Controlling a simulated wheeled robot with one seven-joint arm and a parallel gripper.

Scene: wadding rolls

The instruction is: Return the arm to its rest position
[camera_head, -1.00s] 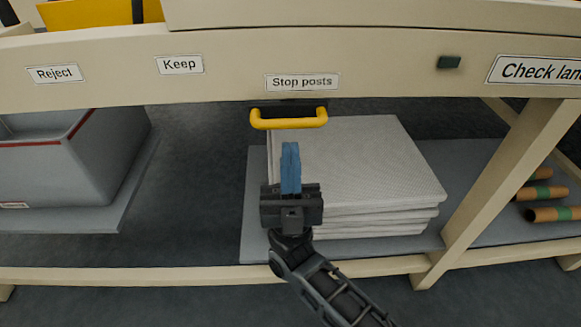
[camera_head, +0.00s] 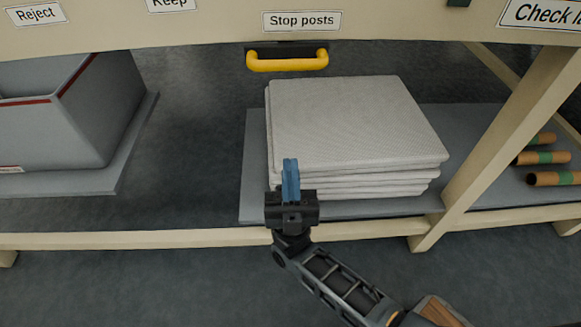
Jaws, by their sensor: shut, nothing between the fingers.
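My gripper (camera_head: 291,172) is shut and empty, its blue fingers together and pointing away from me. It shows in front of the near left part of a stack of white textured pads (camera_head: 355,125), covering a bit of it. I cannot tell whether the fingertips touch the stack. My arm (camera_head: 340,282) runs from the gripper down to the lower right of the view.
A yellow handle (camera_head: 287,61) hangs under the bench edge below the "Stop posts" label (camera_head: 301,21). A grey bin (camera_head: 85,115) stands on the shelf at left. Cardboard tubes (camera_head: 553,178) lie at right, past a cream leg (camera_head: 500,145). The floor in front is clear.

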